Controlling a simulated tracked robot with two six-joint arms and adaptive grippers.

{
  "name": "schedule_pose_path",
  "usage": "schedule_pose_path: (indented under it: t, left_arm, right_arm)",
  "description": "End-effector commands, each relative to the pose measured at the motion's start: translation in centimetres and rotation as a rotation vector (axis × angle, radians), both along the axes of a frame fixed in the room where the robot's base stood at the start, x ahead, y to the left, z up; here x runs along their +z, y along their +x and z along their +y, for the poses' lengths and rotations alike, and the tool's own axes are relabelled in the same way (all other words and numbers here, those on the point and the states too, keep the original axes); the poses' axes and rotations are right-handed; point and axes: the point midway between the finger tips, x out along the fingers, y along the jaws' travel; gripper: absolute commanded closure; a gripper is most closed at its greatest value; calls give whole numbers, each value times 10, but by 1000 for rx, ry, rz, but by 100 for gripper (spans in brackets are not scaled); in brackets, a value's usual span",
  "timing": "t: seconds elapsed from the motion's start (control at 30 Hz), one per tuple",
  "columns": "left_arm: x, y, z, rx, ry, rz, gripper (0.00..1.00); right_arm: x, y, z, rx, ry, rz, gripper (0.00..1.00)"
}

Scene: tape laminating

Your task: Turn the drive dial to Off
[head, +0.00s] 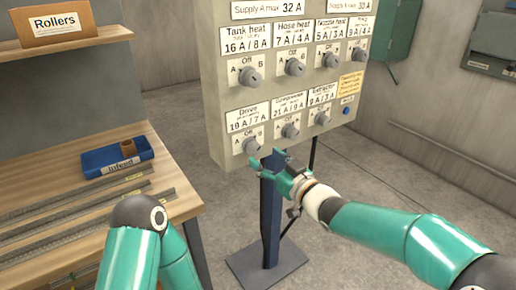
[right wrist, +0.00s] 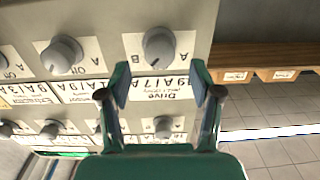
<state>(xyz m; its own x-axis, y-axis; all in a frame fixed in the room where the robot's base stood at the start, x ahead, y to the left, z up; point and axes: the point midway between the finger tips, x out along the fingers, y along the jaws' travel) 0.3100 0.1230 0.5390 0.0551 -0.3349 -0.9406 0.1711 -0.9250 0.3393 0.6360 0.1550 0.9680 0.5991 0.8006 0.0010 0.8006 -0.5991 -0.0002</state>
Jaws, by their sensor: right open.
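The Drive dial (head: 252,146) is a grey knob at the lower left of the beige control panel (head: 213,100), under the Drive label (head: 248,120). Its plate carries A, B and Off marks; I cannot tell for certain which one it points to. My right gripper (head: 281,164) is open and empty, in front of the panel's lower edge, to the right of and below the dial. In the right wrist view, upside down, the Drive dial (right wrist: 158,48) lies beyond the gap between the open fingertips (right wrist: 160,82), apart from them. My left gripper is out of view.
Other dials sit close by: the Compressor dial (head: 292,130), the Extractor dial (head: 322,118) and the Tank heat dial (head: 250,76). A blue button (head: 347,110) is at the right. A workbench (head: 120,125) with a blue infeed tray (head: 88,162) stands left. A dark blue post (head: 269,215) supports the panel.

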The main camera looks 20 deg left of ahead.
Motion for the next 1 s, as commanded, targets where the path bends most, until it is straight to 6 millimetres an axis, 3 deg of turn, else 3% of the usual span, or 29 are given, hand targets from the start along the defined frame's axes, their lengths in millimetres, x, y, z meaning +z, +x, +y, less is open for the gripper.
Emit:
schedule_pose_path:
  t: [0.1,0.3,0.73,1.0]
  left_arm:
    - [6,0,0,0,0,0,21]
    - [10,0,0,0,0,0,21]
    - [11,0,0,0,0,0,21]
    - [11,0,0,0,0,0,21]
  right_arm:
    - [1,14,19,1,0,0,36]
    - [0,27,37,1,-1,1,36]
    - [-1,32,42,-1,-2,1,36]
    - [-1,32,42,-1,-1,1,79]
